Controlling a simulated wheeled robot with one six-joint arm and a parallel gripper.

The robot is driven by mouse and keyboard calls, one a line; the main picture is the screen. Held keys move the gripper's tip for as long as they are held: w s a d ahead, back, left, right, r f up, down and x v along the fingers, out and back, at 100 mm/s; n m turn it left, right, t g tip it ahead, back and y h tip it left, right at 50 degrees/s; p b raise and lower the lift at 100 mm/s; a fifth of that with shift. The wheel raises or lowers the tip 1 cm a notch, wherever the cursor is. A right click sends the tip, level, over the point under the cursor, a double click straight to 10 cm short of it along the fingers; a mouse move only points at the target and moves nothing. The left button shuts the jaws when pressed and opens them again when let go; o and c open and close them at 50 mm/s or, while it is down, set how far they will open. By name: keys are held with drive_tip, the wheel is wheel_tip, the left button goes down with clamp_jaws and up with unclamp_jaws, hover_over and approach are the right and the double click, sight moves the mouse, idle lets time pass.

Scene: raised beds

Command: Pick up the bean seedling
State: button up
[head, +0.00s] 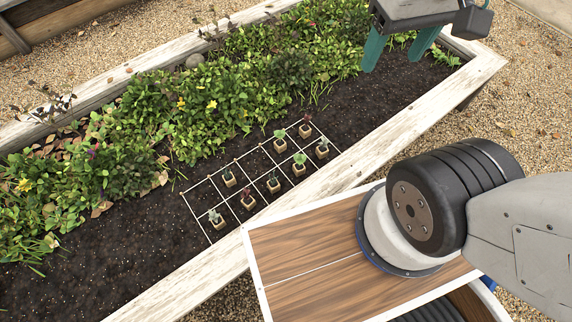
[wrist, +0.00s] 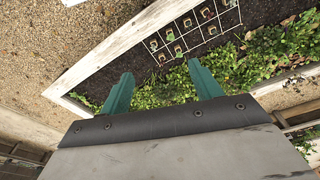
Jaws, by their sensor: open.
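Several small seedlings in pale cube plugs stand in a white string grid (head: 212,177) on dark soil. Two have broad bright green leaves: one seedling (head: 299,162) at the near right part of the grid, and another (head: 280,140) just behind it to the left. Either could be the bean seedling; I cannot tell which. Others have dark red, greyish or narrower leaves. My gripper (head: 399,50) is open and empty, with teal fingers apart, high at the upper right, away from the grid. In the wrist view the gripper (wrist: 160,78) shows open, with the plugs beyond its fingers.
A whitewashed timber rim (head: 405,112) surrounds the bed. Dense leafy plants (head: 225,90) with some yellow flowers fill the far side, close to the grid. Bare soil (head: 110,245) lies left of the grid. Gravel (head: 535,110) lies outside the bed.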

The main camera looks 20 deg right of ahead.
drive_tip(key=w+a+f+n, duration=0.1)
drive_tip(key=w+a+f, duration=0.2)
drive_tip(key=w+f, duration=2.3)
drive_tip(key=g, duration=0.1)
hover_over(299, 166)
drive_tip(key=shift+n, duration=0.4)
wheel_tip(299, 166, down, 40)
drive_tip(key=shift+r, duration=0.2)
wheel_tip(299, 166, down, 8)
drive_tip(key=shift+r, duration=0.25)
drive_tip(key=c, duration=1.1)
